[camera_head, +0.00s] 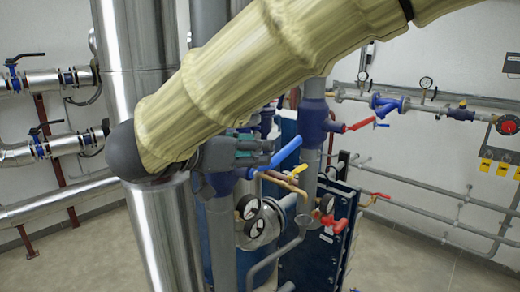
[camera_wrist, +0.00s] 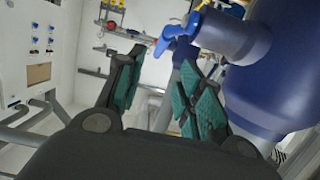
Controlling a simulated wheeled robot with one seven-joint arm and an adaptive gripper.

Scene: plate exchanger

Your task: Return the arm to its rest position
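My gripper (camera_wrist: 155,88) shows in the wrist view with its two green-padded fingers spread apart and nothing between them. In the head view my arm, in a yellowish sleeve, crosses from the upper right to the centre left. My gripper (camera_head: 258,150) there points right, close to a blue valve handle (camera_head: 284,152). I cannot tell whether they touch. In the wrist view a blue valve body (camera_wrist: 275,65) is just right of the fingers, with a blue handle (camera_wrist: 178,36) beyond the fingertips.
A large metal pipe (camera_head: 160,235) stands left of the gripper. Pressure gauges (camera_head: 250,215), a dark plate exchanger (camera_head: 318,240) and red-handled valves (camera_head: 360,124) crowd the centre right. More pipes run along the left and right walls. Open floor (camera_head: 410,262) lies at the lower right.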

